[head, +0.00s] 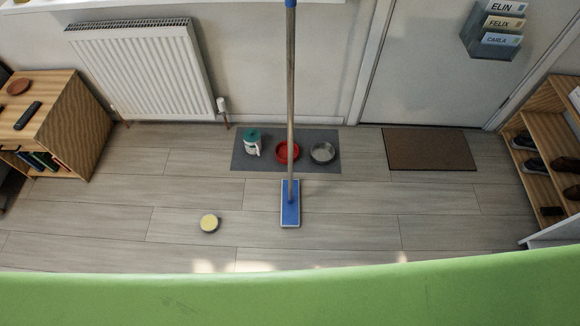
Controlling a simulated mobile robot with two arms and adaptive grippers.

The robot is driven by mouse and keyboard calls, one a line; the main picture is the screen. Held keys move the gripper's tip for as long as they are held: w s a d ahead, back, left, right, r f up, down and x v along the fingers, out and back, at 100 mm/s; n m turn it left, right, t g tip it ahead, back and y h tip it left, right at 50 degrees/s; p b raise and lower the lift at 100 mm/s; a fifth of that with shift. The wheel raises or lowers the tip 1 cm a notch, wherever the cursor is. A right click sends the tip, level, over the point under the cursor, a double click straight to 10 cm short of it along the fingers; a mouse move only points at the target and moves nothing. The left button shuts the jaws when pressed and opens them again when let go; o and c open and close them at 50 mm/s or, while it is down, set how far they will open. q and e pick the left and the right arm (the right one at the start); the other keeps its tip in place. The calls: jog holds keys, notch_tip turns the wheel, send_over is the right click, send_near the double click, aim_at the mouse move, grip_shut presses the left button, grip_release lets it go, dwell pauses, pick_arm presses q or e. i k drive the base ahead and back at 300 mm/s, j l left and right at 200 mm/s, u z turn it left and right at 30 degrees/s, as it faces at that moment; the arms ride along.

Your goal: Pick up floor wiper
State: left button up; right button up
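The floor wiper (291,130) stands nearly upright in the middle of the head view. Its long wooden handle runs up past the top edge and has a blue part near the top. Its flat blue head (290,205) is on the wooden floor, in front of a grey mat (260,164). The handle passes in front of a red bowl on the mat. What holds the handle up cannot be seen. Neither of my grippers shows in this view.
The mat bears a red bowl (280,152), a metal bowl (322,152) and a green-lidded container (252,143). A yellow-topped round object (209,223) lies on the floor. A brown doormat (428,148), radiator (145,70), wooden cabinet (85,130) and shoe shelf (540,190) stand around. A green surface (290,300) spans the front.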

aim_at(290, 215)
jog(key=u, duration=1.05)
jog(key=k+j, duration=0.75)
